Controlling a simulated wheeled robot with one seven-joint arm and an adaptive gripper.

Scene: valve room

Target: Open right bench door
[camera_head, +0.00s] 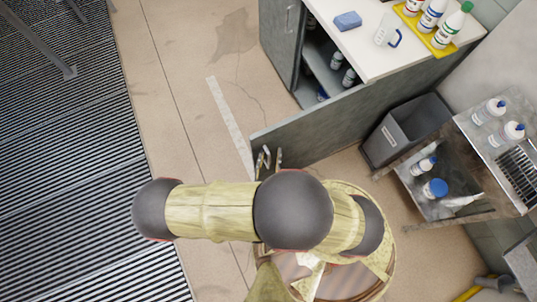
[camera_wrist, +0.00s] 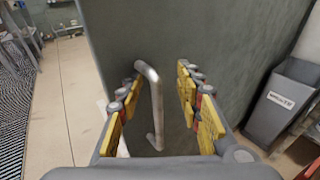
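The right bench door (camera_head: 325,128) is a grey-green panel that stands swung wide open from the bench (camera_head: 375,62). In the wrist view the door (camera_wrist: 235,45) fills the middle and right. Its bent metal bar handle (camera_wrist: 156,105) lies between the fingers of my gripper (camera_wrist: 160,84), nearer the left finger. The fingers are apart, with a clear gap to the right of the handle. In the head view my gripper (camera_head: 268,158) is at the door's outer end, partly hidden by my arm.
A grey bin (camera_head: 405,128) stands behind the open door, beside a cart (camera_head: 440,210) with bottles. Bare floor (camera_head: 185,95) lies to the left, before a metal grating (camera_head: 70,150).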

